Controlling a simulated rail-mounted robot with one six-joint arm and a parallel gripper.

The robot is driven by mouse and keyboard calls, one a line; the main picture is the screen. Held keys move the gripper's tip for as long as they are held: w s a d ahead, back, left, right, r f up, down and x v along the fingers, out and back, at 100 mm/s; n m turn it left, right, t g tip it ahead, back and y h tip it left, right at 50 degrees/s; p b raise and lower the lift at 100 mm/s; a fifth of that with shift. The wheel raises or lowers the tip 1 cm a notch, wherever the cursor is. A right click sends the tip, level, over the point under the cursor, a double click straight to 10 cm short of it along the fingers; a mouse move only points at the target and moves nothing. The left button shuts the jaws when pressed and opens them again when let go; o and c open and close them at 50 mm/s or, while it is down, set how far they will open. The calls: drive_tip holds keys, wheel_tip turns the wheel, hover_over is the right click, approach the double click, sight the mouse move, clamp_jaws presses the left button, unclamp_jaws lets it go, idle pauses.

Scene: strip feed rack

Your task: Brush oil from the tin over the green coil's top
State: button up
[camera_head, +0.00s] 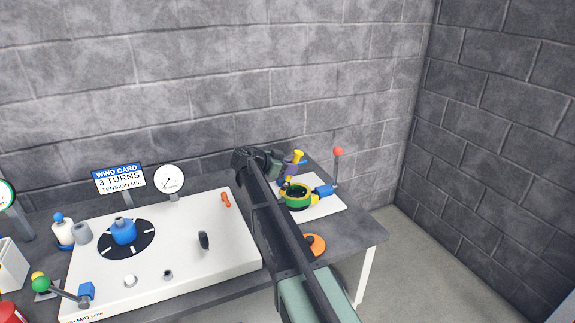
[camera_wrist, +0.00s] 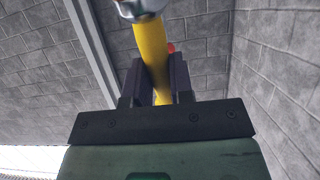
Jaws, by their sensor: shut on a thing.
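My gripper (camera_wrist: 160,80) is shut on the yellow handle of a brush (camera_wrist: 152,50), as the wrist view shows. A silver ferrule is at the top edge there, and the bristles are out of frame. In the head view the yellow handle (camera_head: 298,157) stands up tilted from my gripper (camera_head: 291,169), behind the green coil. The green coil (camera_head: 297,203) lies on a white mat (camera_head: 327,208) at the right end of the bench. Whether the brush touches the coil cannot be told. I cannot make out the oil tin for certain.
A blue block (camera_head: 323,191) and a red-knobbed post (camera_head: 338,153) stand right of the coil. An orange disc (camera_head: 314,245) is in front. A white panel (camera_head: 195,270) carries a blue part (camera_head: 123,232) on a dark dial. A gauge (camera_head: 169,178) stands behind it.

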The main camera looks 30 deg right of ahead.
drive_tip(key=shift+h, duration=0.3)
wheel_tip(320, 180, up, 4)
drive_tip(key=p, duration=0.3)
drive_tip(key=shift+r+p, duration=0.15)
drive_tip(key=shift+p, duration=0.15)
wheel_tip(320, 180, up, 4)
drive_tip(key=p, duration=0.4)
drive_tip(key=shift+f, duration=0.2)
drive_tip(key=shift+f+b, duration=0.55)
drive_tip(key=shift+b, duration=0.25)
drive_tip(key=shift+r, duration=0.15)
